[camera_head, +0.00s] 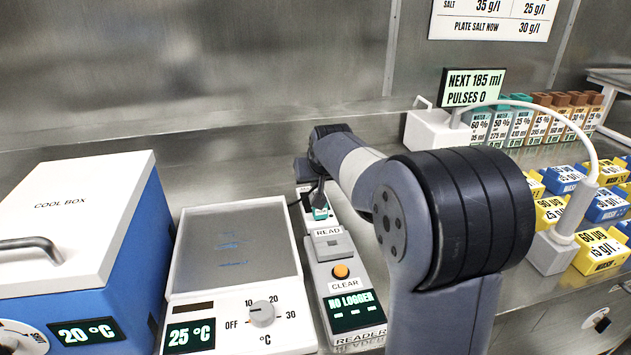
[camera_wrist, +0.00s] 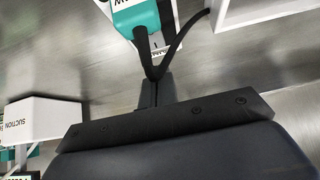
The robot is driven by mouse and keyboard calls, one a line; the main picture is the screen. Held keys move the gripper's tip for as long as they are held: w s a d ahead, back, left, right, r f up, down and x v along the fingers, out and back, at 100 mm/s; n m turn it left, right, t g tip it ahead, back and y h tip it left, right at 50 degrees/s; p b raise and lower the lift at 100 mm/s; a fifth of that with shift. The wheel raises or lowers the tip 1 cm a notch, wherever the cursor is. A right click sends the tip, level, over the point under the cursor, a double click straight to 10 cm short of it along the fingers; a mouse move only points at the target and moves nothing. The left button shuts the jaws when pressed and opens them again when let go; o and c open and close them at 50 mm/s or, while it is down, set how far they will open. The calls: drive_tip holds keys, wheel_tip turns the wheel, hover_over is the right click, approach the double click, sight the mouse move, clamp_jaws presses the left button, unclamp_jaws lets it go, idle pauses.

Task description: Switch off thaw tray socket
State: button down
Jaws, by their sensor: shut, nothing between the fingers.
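The thaw tray (camera_head: 237,250) is a white unit with a grey plate. Its display (camera_head: 190,335) reads 25 °C and its knob (camera_head: 262,313) is on the front. Behind the reader, a teal block (camera_head: 320,212) with a pale label sits on a white base. A teal labelled block (camera_wrist: 135,14) with a black cable (camera_wrist: 172,50) also shows at the top of the wrist view. My gripper (camera_wrist: 155,80) is shut and empty, its tip overlapping the cable in the picture; I cannot tell if they touch. I cannot make out a socket switch; my arm hides part of that area.
The cool box (camera_head: 80,205) stands left of the thaw tray. The reader (camera_head: 340,265), showing NO LOGGER, stands right of it. A white block marked SUCTION (camera_wrist: 40,118) is left in the wrist view. Bottle racks (camera_head: 570,118) and yellow and blue blocks (camera_head: 550,212) are at the right.

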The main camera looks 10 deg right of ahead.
drive_tip(key=s+r, duration=0.6)
drive_tip(key=s, duration=0.2)
drive_tip(key=shift+s, duration=0.2)
drive_tip(key=shift+w+f, duration=0.1)
drive_tip(key=w+f, duration=0.1)
drive_tip(key=w, duration=0.1)
drive_tip(key=w+f, duration=0.3)
drive_tip(key=w, duration=0.2)
drive_tip(key=shift+f+b, duration=0.3)
drive_tip(key=shift+f, duration=0.1)
drive_tip(key=shift+w+r+g, duration=0.2)
drive_tip(key=shift+w+g, duration=0.3)
drive_tip(key=shift+w, duration=0.15)
drive_tip(key=shift+p+v, duration=0.3)
drive_tip(key=shift+v, duration=1.85)
